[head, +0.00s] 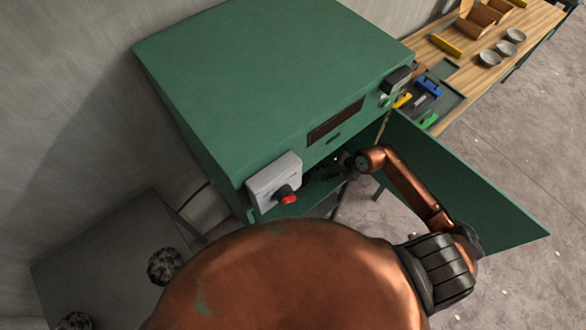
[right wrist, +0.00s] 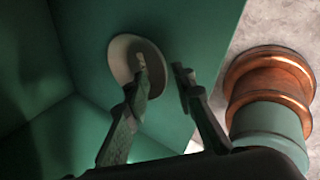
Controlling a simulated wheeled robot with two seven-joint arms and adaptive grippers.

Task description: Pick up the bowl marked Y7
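My right arm reaches into the open front of the green cabinet machine (head: 265,75). My right gripper (head: 338,167) is at the opening, dark and partly in shadow. In the right wrist view its two fingers (right wrist: 161,67) stand apart. A pale round piece (right wrist: 128,55), possibly a bowl or disc, is just beyond the left finger, which covers part of it. I cannot tell whether they touch. Three grey bowls, one of them here (head: 489,58), stand on the wooden bench at the upper right. No Y7 mark is readable. My left gripper is out of view.
The cabinet's green door (head: 465,185) stands open beside my right arm. A control box with a red knob (head: 287,195) juts from the front. The wooden bench (head: 465,75) holds bins and tools. A dark table (head: 105,255) with speckled round things is at lower left.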

